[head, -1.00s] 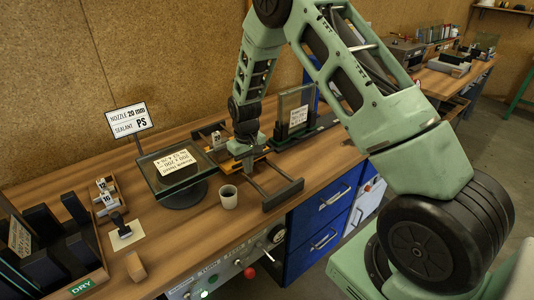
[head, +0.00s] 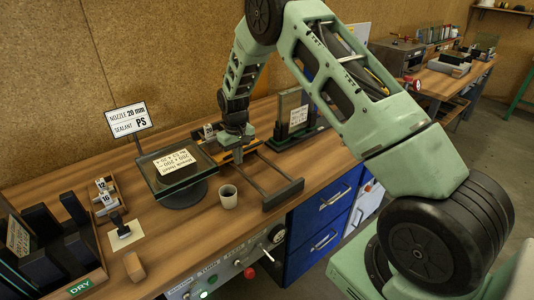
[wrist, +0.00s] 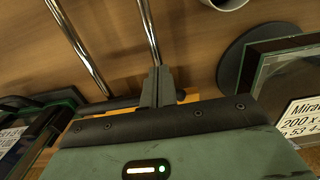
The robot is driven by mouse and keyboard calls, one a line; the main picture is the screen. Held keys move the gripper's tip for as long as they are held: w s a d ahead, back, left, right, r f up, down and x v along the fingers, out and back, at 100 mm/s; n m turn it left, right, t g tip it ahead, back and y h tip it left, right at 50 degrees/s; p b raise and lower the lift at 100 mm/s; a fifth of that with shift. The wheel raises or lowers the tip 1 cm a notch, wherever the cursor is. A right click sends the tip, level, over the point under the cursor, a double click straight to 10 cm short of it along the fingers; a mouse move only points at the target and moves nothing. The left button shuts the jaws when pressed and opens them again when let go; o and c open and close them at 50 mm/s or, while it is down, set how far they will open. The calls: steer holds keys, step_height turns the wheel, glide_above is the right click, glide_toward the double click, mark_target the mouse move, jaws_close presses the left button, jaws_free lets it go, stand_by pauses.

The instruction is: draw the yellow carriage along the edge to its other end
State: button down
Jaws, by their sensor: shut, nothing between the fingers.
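The yellow carriage (head: 249,148) shows only in part in the head view, at the back end of two metal rails, largely covered by my gripper. In the wrist view its orange-yellow edge (wrist: 191,95) shows beside the fingers. My gripper (wrist: 157,88) is shut, with its two fingers together and nothing between them. In the head view my gripper (head: 235,138) points down over the carriage. I cannot tell whether the fingertips touch it. The glass unit (head: 204,170) with a paper label lies flat on a dark round turntable (head: 186,199), left of the rails.
The rails end at a dark crossbar (head: 283,195) near the bench's front edge. A cup (head: 228,196) stands between turntable and crossbar. Another glass pane (head: 293,112) stands upright behind, to the right. A dark DRY rack (head: 88,281) is at the left. The stretch along the rails is clear.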

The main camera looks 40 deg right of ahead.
steer(key=shift+w+a+b, duration=0.2)
steer(key=shift+w+b, duration=0.85)
steer(key=shift+w, duration=3.9)
steer(key=shift+s, duration=0.2)
steer(key=shift+s, duration=0.5)
step_height(320, 180, up, 7)
steer(key=p, duration=0.4)
